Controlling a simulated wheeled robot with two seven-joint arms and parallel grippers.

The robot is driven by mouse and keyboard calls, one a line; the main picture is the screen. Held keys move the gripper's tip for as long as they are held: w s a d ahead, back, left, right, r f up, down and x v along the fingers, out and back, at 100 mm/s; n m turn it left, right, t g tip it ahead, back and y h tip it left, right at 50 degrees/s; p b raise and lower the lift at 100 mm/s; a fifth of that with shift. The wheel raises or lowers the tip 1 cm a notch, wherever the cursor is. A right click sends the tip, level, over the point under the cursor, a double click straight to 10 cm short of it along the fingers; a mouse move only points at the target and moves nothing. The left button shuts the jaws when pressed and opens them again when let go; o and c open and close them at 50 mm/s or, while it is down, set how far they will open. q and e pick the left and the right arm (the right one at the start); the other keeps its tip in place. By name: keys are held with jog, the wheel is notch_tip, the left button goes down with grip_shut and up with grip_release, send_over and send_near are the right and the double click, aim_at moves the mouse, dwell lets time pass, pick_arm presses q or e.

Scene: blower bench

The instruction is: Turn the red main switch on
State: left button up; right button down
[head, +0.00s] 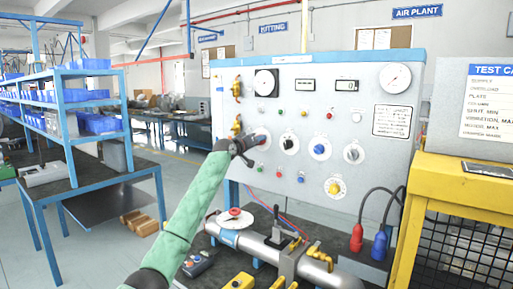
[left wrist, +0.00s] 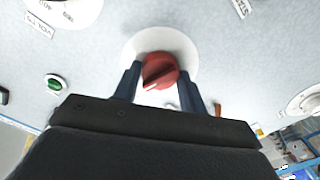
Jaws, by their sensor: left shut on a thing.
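The red main switch (left wrist: 160,71) is a round red knob on a white disc on the grey panel (head: 290,105). In the left wrist view its pale pointer mark faces down and to the left. My left gripper (left wrist: 160,85) has one finger on each side of the knob and is shut on it. My right gripper is not in view.
A green button (left wrist: 55,83) and a white dial (left wrist: 305,100) sit near the switch. A yellow cage (head: 465,180) stands right, a blue shelf (head: 65,110) left.

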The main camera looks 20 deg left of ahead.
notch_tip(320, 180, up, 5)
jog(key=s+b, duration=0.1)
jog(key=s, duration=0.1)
pick_arm(q)
jog(key=shift+f+m+b, duration=0.2)
jog(key=shift+m+b, duration=0.8)
jog(key=shift+m, duration=2.1)
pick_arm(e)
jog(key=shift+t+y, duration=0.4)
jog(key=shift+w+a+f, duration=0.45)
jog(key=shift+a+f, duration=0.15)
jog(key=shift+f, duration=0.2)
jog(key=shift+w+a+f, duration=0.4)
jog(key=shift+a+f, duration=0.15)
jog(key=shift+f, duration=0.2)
pick_arm(q)
jog(key=o, duration=1)
jog(key=shift+c, duration=0.2)
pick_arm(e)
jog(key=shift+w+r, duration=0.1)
pick_arm(q)
jog(key=shift+r, duration=0.1)
